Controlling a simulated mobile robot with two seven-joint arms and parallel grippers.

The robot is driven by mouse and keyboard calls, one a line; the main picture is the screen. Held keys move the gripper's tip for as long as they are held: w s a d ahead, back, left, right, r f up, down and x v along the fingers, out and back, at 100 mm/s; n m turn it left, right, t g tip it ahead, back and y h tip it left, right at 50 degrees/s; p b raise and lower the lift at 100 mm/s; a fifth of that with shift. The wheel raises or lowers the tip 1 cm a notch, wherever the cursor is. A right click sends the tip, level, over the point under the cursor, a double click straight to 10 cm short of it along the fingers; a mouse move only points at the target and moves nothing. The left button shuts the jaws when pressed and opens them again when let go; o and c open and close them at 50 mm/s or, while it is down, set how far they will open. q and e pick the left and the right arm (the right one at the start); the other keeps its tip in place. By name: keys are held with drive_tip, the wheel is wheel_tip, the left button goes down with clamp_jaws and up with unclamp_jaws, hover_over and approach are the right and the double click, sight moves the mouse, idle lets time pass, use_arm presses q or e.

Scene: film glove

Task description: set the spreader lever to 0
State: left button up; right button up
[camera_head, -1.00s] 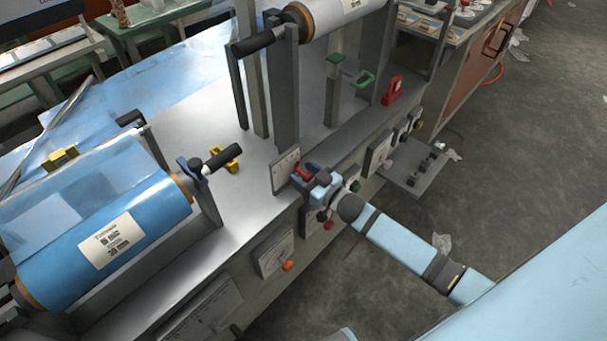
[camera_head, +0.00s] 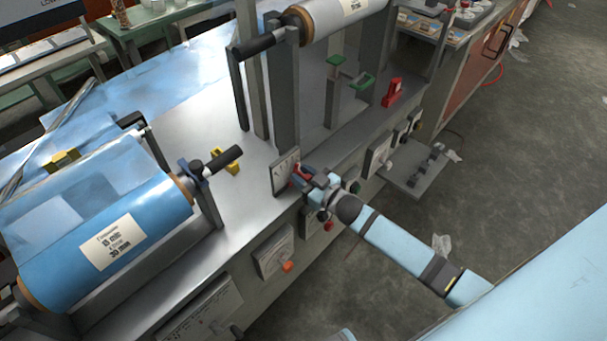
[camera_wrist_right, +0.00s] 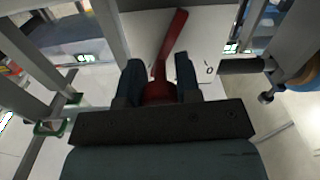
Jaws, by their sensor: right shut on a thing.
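The red lever (camera_head: 301,171) stands out from a pale upright scale plate (camera_head: 284,172) at the front edge of the machine bench. My right gripper (camera_head: 307,180) is at the lever, its fingers against the front of the plate. In the right wrist view the red lever (camera_wrist_right: 173,38) rises between the two dark fingers of my right gripper (camera_wrist_right: 158,72), which are shut on its lower part. It leans slightly right there. A "0" mark (camera_wrist_right: 208,68) shows on the plate to the right of the fingers. My left gripper is out of view.
A blue film roll (camera_head: 100,215) lies at left, a pale roll (camera_head: 325,15) at the back. Below the bench edge are a dial with an orange knob (camera_head: 287,266) and other knobs. A grey shelf (camera_head: 415,170) juts out at right. The floor at right is mostly clear.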

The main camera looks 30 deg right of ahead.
sight(282, 177)
drive_tip(key=shift+s+a+r+n+p, duration=0.15)
drive_tip(key=shift+a+n+p, duration=0.15)
drive_tip(key=shift+n, duration=0.4)
drive_tip(key=shift+s+a+n, duration=0.1)
drive_tip(key=shift+a+n, duration=0.2)
drive_tip(key=shift+n, duration=0.6)
drive_tip(key=n, duration=0.1)
drive_tip(key=a+n+p, duration=0.1)
drive_tip(key=shift+s+n, duration=0.15)
drive_tip(key=shift+n, duration=0.25)
drive_tip(key=n, duration=0.1)
drive_tip(key=a+n, duration=0.1)
drive_tip(key=n, duration=0.1)
drive_tip(key=shift+s+a+f+n, duration=0.1)
drive_tip(key=shift+s+f+n, duration=0.1)
drive_tip(key=shift+n, duration=0.1)
use_arm(q)
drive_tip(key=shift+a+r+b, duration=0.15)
drive_tip(key=shift+b, duration=0.15)
use_arm(e)
drive_tip(key=shift+a+n, duration=0.15)
drive_tip(key=shift+n, duration=0.35)
drive_tip(key=shift+s+f, duration=0.1)
drive_tip(key=o, duration=0.9)
